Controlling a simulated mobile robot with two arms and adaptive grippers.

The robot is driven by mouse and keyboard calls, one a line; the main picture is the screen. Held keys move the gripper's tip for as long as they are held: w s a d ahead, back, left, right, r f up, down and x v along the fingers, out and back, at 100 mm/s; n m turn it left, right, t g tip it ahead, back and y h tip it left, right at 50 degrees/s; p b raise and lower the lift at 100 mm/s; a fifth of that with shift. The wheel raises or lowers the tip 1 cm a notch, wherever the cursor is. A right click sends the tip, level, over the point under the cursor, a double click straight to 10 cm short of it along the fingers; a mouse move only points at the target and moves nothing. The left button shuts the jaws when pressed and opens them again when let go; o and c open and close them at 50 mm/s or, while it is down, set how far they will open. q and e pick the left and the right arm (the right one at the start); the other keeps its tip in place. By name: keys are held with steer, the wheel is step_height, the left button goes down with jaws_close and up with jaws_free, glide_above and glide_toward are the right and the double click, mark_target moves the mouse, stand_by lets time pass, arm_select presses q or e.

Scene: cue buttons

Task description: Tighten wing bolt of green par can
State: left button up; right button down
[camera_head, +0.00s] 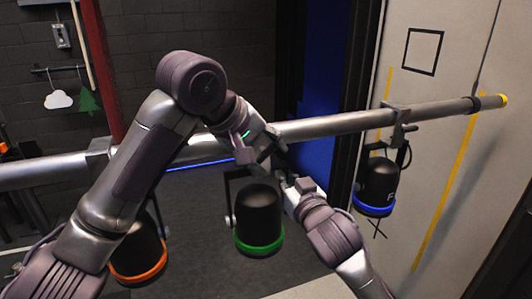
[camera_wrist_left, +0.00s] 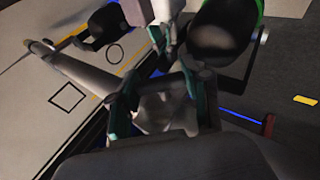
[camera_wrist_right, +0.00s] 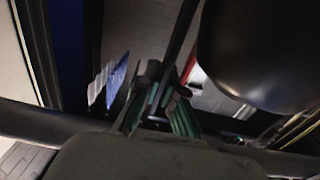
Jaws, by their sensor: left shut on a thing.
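The green par can (camera_head: 258,210) has a black body and a green ring at its lower end. It hangs by a dark yoke under the metal pipe (camera_head: 340,122); its black body fills the upper right of the right wrist view (camera_wrist_right: 262,50). My left gripper (camera_head: 262,143) is at the pipe above the can. In the left wrist view its fingers (camera_wrist_left: 165,108) are shut around the grey clamp (camera_wrist_left: 163,115). My right gripper (camera_head: 287,170) is beside the yoke, its fingertips close together in the right wrist view (camera_wrist_right: 160,98). The wing bolt is not clearly visible.
An orange-ringed par can (camera_head: 138,250) hangs left, partly behind my left arm. A blue-ringed par can (camera_head: 378,183) hangs right, near a pale wall panel (camera_head: 430,100). A red post (camera_head: 103,60) stands behind the pipe at left.

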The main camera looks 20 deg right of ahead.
arm_select(q)
steer(key=shift+f+y, duration=0.1)
steer(key=shift+y, duration=0.3)
steer(key=o, duration=1.2)
steer(key=shift+d, duration=0.1)
steer(key=v, duration=1.2)
